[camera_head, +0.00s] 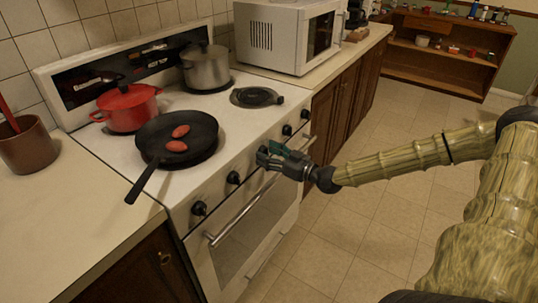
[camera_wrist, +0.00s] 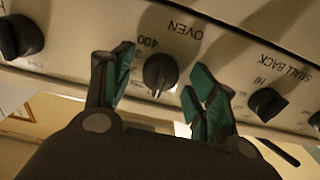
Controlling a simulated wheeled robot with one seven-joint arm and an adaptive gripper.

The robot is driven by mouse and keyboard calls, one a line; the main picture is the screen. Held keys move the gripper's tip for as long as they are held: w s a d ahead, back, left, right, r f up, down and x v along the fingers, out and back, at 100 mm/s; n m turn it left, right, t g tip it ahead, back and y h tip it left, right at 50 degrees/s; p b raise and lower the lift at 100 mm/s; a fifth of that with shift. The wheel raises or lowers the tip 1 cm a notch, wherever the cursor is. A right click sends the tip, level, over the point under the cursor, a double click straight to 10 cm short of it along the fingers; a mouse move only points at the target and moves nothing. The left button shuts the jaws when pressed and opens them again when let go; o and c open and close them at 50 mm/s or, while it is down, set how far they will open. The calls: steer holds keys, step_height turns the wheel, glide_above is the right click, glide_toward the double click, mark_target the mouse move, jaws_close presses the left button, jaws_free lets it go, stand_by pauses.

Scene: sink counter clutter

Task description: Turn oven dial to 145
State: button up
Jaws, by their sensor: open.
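The oven dial (camera_wrist: 160,73) is a round black knob on the stove's white front panel, under the printed word OVEN in the wrist view. The number 400 shows beside it, upside down in that view. My gripper (camera_wrist: 165,92) is open, with one teal-padded finger on each side of the dial. I see gaps between both fingers and the knob in the wrist view. In the head view my gripper (camera_head: 272,158) is at the middle of the stove's front panel and hides the oven dial. The dial's exact setting is hard to read.
Neighbouring black knobs (camera_wrist: 267,103) and (camera_wrist: 20,37) flank the dial. The oven door handle (camera_head: 240,210) runs below the panel. A frying pan (camera_head: 178,138) with two red items, a red pot (camera_head: 128,107) and a steel pot (camera_head: 206,68) stand on the stovetop. The floor in front is clear.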

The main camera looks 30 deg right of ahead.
steer(key=c, duration=1.1)
steer(key=shift+o, duration=0.2)
steer(key=shift+m, duration=0.7)
steer(key=o, duration=1.1)
steer(key=shift+c, duration=0.2)
